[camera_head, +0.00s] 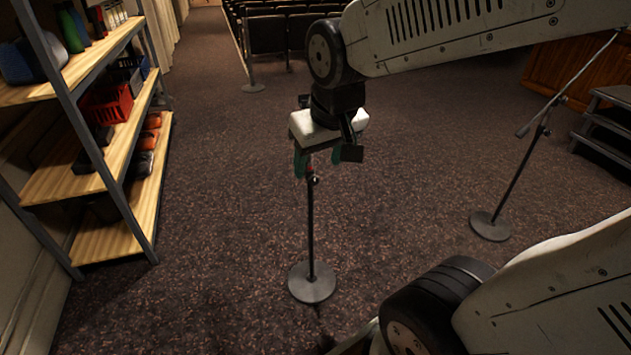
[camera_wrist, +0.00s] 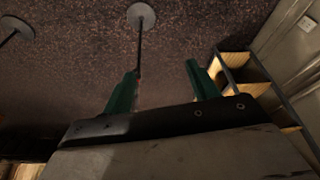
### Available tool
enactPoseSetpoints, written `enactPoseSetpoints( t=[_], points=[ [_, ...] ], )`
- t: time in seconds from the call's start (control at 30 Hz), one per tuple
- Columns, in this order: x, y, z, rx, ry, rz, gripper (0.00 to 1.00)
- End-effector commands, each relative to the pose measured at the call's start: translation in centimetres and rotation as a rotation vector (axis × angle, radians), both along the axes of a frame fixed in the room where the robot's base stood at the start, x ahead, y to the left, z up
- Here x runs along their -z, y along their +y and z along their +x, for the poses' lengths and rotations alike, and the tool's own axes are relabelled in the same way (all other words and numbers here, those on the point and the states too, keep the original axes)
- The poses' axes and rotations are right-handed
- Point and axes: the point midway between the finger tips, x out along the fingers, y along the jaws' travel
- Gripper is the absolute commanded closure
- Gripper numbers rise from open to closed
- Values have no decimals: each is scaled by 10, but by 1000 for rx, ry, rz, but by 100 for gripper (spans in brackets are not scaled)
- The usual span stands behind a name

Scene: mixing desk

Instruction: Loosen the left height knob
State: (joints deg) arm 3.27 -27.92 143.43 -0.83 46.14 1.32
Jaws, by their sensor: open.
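The left microphone stand (camera_head: 311,235) rises from a round grey base in the middle of the head view. A small dark knob (camera_head: 315,180) shows near the top of its pole, just below my gripper (camera_head: 318,167). The stand's upper part is hidden behind the gripper. My gripper is open, with green fingers apart, pointing down. In the wrist view, the stand's pole (camera_wrist: 140,45) runs from its base (camera_wrist: 141,16) towards the left finger of my gripper (camera_wrist: 161,68). No knob is clear there, and nothing is seen held between the fingers.
A second stand with a slanted boom (camera_head: 515,180) is at the right, beside dark steps (camera_head: 605,125). A wooden shelf unit (camera_head: 95,215) with bins and bottles stands at the left. Seats (camera_head: 275,33) are at the back. Carpet around the left stand is clear.

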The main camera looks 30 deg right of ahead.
Motion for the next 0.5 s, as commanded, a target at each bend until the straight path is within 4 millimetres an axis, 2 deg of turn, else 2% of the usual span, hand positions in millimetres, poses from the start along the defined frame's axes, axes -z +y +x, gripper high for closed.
enactPoseSetpoints(
  t=[0.03, 0.2, 0.4, 0.5],
  points=[
    [12, -8, 28, 22, -33, -1, 41],
    [47, -34, 116, 76, -204, -11, 41],
    [98, -69, 202, 132, -408, -21, 41],
    [129, -86, 235, 155, -509, -20, 41]
  ],
)
